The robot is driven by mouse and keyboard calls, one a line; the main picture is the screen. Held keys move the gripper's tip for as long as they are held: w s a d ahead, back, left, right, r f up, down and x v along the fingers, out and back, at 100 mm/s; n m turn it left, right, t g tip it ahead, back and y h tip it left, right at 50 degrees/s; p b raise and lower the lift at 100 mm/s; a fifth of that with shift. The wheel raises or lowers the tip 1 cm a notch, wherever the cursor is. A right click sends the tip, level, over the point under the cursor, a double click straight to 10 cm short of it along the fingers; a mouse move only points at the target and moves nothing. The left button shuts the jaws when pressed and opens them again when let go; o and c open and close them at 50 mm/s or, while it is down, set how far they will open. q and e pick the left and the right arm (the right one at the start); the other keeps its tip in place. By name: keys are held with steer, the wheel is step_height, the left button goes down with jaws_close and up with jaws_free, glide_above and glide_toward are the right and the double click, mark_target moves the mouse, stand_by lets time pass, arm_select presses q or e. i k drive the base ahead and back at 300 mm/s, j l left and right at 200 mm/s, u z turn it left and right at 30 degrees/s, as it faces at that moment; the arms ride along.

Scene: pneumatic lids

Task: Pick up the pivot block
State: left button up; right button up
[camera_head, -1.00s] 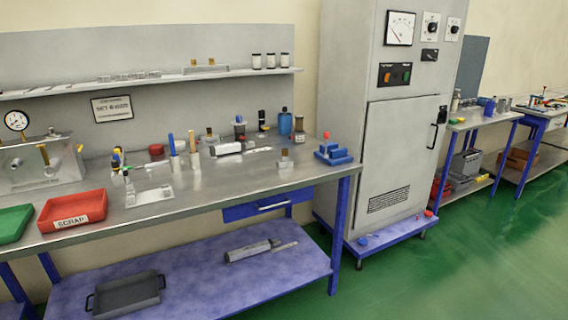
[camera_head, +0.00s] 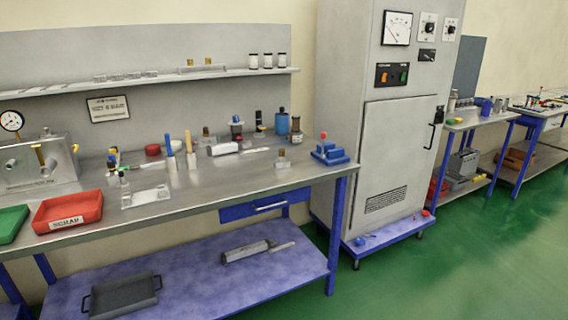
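Neither of my grippers is in view. I cannot tell for certain which piece is the pivot block. A stepped blue piece with a red knob (camera_head: 330,154) sits near the bench's right end. A clear flat plate (camera_head: 146,197) lies towards the front left, with small upright parts beside it. All these parts are small and lack clear detail.
A red scrap tray (camera_head: 68,211) and a green tray (camera_head: 12,222) sit at the bench's left front. A grey control cabinet (camera_head: 398,150) stands right of the bench. A lower shelf (camera_head: 210,288) holds a dark tray (camera_head: 123,296). Green floor (camera_head: 470,260) is open at right.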

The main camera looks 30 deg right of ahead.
mark_target(282, 162)
steer(key=i+l+z, duration=0.1)
steer(key=l, duration=0.3)
steer(key=i+l+z, duration=0.1)
steer(key=l, duration=0.3)
steer(key=i+l+z, duration=0.1)
steer(key=l, duration=0.25)
steer(key=i+l+z, duration=0.1)
steer(key=l, duration=0.3)
steer(key=i+l+z, duration=0.1)
steer(key=i+l, duration=0.15)
steer(key=l, duration=0.1)
